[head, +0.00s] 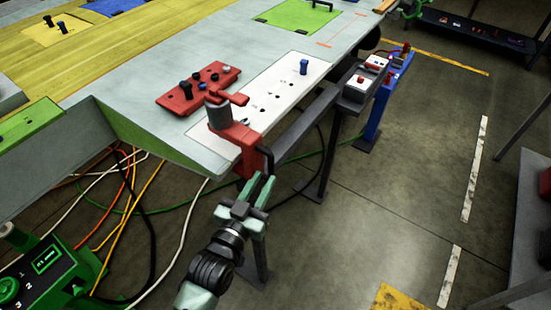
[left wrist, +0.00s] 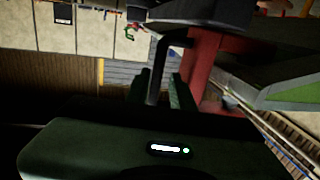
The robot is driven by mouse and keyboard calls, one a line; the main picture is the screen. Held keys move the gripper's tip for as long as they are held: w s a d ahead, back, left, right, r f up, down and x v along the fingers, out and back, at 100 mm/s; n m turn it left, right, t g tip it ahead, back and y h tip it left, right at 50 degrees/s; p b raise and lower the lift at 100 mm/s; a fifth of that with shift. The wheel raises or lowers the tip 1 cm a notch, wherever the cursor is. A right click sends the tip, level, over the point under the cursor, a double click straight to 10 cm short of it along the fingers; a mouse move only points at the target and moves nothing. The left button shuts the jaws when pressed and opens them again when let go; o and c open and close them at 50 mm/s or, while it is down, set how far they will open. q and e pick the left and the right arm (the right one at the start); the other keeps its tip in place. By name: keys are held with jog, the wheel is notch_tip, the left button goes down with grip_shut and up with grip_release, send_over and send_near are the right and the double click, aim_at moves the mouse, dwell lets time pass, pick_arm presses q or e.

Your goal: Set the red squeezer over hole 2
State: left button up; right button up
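The red squeezer (head: 238,138) is at the wing's right edge, over the near end of the white panel (head: 282,84). It has a grey cylinder on top and a black bent handle (head: 268,158) on its outer side. The panel has several small dark holes; their numbers are too small to read. My left gripper (head: 261,182) is just below the squeezer, at the handle. In the left wrist view the handle (left wrist: 156,72) stands between its two green fingers, with a gap on the right side, so it looks open. My right gripper is not in view.
A red plate with knobs (head: 197,88) lies left of the panel, and a blue pin (head: 303,67) stands at its far end. A grey rail (head: 300,128) and a stand with a control box (head: 364,84) are to the right. Cables hang below the wing.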

pick_arm(q)
jog(key=shift+w+d+r, duration=0.2)
jog(key=shift+w+r, duration=0.05)
jog(key=shift+r, duration=0.1)
jog(key=shift+w+d+r, duration=0.1)
jog(key=shift+w+d, duration=0.1)
jog(key=shift+w, duration=0.15)
jog(key=p+x, duration=0.2)
jog(key=x, duration=0.4)
jog(key=shift+w, duration=0.2)
jog(key=shift+d, duration=0.1)
grip_shut()
dwell(0.6)
